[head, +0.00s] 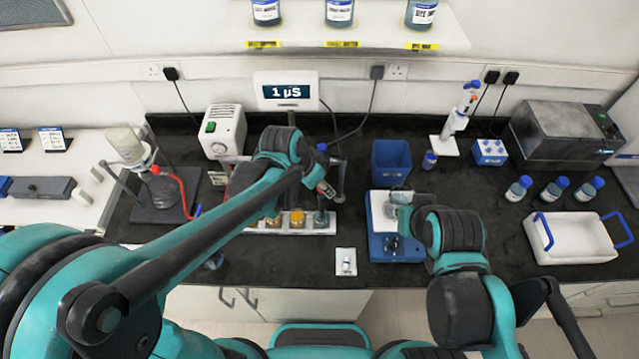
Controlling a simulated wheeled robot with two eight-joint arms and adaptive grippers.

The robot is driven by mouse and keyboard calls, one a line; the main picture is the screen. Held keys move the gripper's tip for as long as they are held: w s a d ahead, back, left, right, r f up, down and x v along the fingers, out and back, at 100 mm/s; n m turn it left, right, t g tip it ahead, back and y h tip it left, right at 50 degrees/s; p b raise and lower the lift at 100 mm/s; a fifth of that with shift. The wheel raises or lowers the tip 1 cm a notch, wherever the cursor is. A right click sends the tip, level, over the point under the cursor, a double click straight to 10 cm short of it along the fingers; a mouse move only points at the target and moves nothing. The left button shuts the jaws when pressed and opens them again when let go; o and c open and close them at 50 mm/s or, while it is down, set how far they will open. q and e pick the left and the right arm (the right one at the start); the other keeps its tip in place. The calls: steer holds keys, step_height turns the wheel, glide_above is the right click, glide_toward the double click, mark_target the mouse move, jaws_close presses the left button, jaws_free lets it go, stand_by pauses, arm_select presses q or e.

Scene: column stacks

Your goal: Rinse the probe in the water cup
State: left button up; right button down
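My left gripper (327,189) is above the right end of a white holder (262,230) with small cups in it. A probe with a blue top (322,148) stands close beside this gripper; whether the fingers grip it is too small to tell. Amber cups (297,218) sit in the holder, and a darker bluish cup (321,219) is at its right end. Which one is the water cup, I cannot tell. My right gripper (397,208) is at a blue and white device (382,205), by a whitish vessel (402,196); its fingers are unclear.
A meter (285,88) reading 1 µS stands behind, with a cable. A blue bin (391,160) is behind the device. A white tray with blue handles (570,240) and several blue-capped bottles (553,189) are right. A small white card (346,262) lies in front.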

arm_select(q)
jaws_close()
step_height(320, 180, up, 6)
steer(key=p, duration=0.4)
steer(key=shift+r, duration=0.25)
steer(key=shift+f, duration=0.1)
jaws_free()
steer(key=v, duration=1.2)
